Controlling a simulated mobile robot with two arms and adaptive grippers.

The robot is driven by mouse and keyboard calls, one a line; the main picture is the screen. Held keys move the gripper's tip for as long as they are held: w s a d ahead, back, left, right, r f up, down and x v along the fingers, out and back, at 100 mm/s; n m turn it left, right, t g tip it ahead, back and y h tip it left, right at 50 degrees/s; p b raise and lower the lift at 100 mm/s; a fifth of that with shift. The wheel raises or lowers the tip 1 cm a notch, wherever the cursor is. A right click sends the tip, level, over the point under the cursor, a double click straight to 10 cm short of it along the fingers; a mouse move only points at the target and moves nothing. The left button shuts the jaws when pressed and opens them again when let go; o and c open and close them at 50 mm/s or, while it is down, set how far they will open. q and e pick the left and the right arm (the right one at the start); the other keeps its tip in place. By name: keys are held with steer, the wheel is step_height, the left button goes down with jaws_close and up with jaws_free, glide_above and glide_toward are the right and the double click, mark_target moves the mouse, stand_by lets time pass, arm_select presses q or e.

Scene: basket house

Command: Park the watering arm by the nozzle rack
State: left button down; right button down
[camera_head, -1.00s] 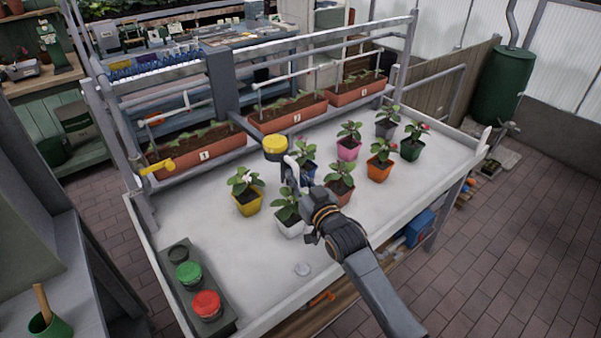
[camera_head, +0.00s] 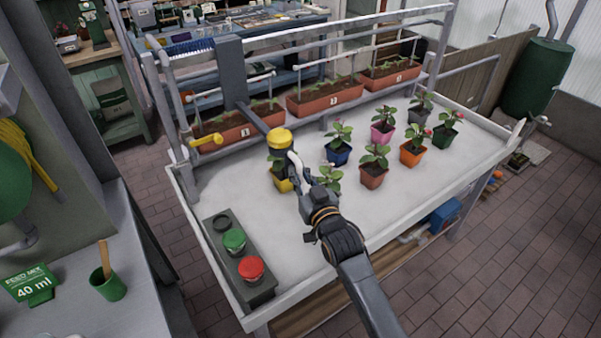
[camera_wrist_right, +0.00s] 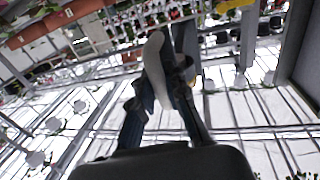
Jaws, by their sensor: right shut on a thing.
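The watering arm (camera_head: 256,120) is a dark grey boom running from an upright grey post (camera_head: 229,75) on the rail out over the bench. Its end has a yellow cap (camera_head: 279,137), above the yellow pot. A pale curved handle (camera_head: 293,163) hangs at that end. My right gripper (camera_head: 303,185) is shut on the handle; the same handle (camera_wrist_right: 155,70) shows between the fingers in the right wrist view. I cannot identify a nozzle rack. My left gripper is out of view.
Several potted plants stand on the white bench (camera_head: 240,190), including a yellow pot (camera_head: 281,184) below the cap. A grey box (camera_head: 235,262) with green and red buttons is at the near left. A yellow lever (camera_head: 206,141) sticks out at the bench's left.

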steer(key=shift+s+a+f, duration=0.15)
steer(key=shift+f, duration=0.2)
steer(key=c, duration=1.3)
jaws_free()
steer(key=shift+s+r, duration=0.1)
steer(key=shift+r, duration=0.05)
steer(key=shift+c, duration=0.2)
steer(key=shift+r, duration=0.1)
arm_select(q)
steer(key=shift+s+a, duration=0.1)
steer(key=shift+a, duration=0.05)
arm_select(e)
steer(key=v, duration=1.2)
steer(key=shift+a, duration=0.1)
